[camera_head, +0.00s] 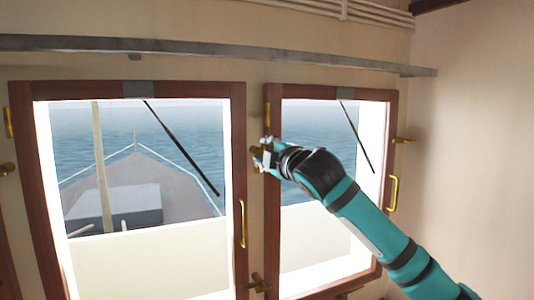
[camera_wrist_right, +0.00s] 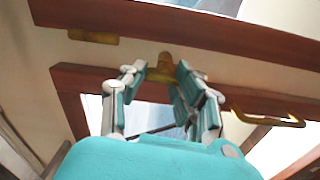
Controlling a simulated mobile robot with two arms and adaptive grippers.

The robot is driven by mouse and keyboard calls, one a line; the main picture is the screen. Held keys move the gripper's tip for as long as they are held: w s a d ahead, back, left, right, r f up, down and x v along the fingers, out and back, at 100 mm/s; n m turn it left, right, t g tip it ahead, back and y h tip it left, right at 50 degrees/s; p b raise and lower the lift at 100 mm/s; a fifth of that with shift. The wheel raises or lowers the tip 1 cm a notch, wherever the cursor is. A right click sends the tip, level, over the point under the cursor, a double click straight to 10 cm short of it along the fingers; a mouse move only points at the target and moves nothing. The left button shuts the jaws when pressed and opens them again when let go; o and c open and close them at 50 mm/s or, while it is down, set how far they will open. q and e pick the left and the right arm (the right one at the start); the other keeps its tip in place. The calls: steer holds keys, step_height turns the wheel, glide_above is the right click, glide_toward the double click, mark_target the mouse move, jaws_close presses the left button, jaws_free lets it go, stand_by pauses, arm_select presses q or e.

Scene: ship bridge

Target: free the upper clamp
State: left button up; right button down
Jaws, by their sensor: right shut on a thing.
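The upper clamp (camera_head: 257,157) is a small brass fitting on the wall strip between the two windows. In the right wrist view the clamp (camera_wrist_right: 164,62) shows between my fingertips, with its knob sticking up past them. My right gripper (camera_head: 265,153) reaches it from the right and is shut on it; its fingers (camera_wrist_right: 160,78) sit on either side of the clamp in the wrist view. The fingers hide part of the clamp in the head view. My left gripper is not in view.
A lower brass clamp (camera_head: 258,282) sits below on the same strip. The left window (camera_head: 238,130) and right window (camera_head: 272,220) have red-brown wooden frames. Brass handles (camera_head: 243,224) (camera_head: 393,193) stick out from the frames. Another clamp (camera_head: 403,140) is at the right. A grey rail (camera_head: 200,48) runs above.

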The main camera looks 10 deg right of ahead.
steer(key=shift+w+a+f+n, duration=0.1)
steer(key=shift+a+f+n, duration=0.1)
steer(key=shift+f+n, duration=0.65)
steer(key=c, duration=1.4)
jaws_free()
steer(key=o, duration=0.5)
steer(key=shift+s+d+r, duration=0.1)
steer(key=shift+s+r, duration=0.05)
steer(key=shift+s, duration=0.05)
steer(key=shift+o, duration=1.1)
steer(key=shift+w+r, duration=0.15)
steer(key=shift+w, duration=0.05)
